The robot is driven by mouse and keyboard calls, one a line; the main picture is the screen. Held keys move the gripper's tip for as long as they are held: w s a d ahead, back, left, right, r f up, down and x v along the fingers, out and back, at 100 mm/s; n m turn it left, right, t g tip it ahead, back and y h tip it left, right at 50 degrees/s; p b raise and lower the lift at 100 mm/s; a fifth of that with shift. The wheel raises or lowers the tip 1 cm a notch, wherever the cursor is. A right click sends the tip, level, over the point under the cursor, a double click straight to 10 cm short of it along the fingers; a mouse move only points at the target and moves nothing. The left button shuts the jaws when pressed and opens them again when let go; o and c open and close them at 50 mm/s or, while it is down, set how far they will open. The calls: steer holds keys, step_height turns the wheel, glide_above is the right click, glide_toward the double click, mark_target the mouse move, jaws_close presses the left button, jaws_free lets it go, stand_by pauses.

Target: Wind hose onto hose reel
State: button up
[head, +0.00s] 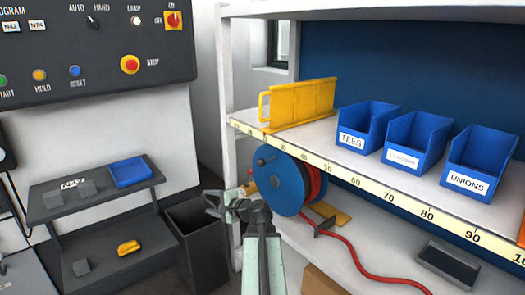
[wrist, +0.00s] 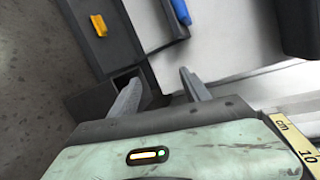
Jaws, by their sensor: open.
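The hose reel (head: 281,179) is a blue disc-sided drum with a dark crank knob on its upper left face. It stands on the lower shelf under the ruler-edged shelf. A red hose (head: 355,258) shows on the drum between the discs, and a loose length runs from it along the lower shelf to the right. My gripper (head: 213,203) is in front of the reel and to its left, apart from it in the picture. In the wrist view, its two grey fingers (wrist: 162,95) are spread with nothing between them. The reel and hose are not in the wrist view.
Blue bins (head: 415,142) and a yellow rack (head: 298,104) stand on the upper shelf (head: 330,139). A dark open bin (head: 198,246) stands left of my arm. A dark two-tier stand (head: 105,192) is further left, below a control panel (head: 95,40). A grey tray (head: 447,264) lies right of the hose.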

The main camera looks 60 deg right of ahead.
mark_target(264, 165)
steer(key=s+d+r+m+h+p, duration=0.1)
steer(key=s+d+r+m+h, duration=0.35)
steer(key=s+d, duration=0.4)
steer(key=s+d+r+m+h+p, duration=0.1)
steer(key=s+d+r+m+h, duration=0.2)
steer(key=s+d+r+m, duration=0.35)
steer(key=w+d, duration=0.2)
steer(key=w+d+f+n, duration=0.1)
steer(key=w, duration=0.1)
steer(key=w+d+n+t, duration=0.1)
steer(key=w+d, duration=0.1)
steer(key=shift+w+d+f, duration=0.2)
steer(key=shift+w+d, duration=0.1)
steer(key=shift+d, duration=0.05)
jaws_close()
steer(key=shift+s+d, duration=0.1)
steer(key=shift+d, duration=0.25)
steer(key=shift+s+a, duration=0.1)
steer(key=shift+a, duration=0.15)
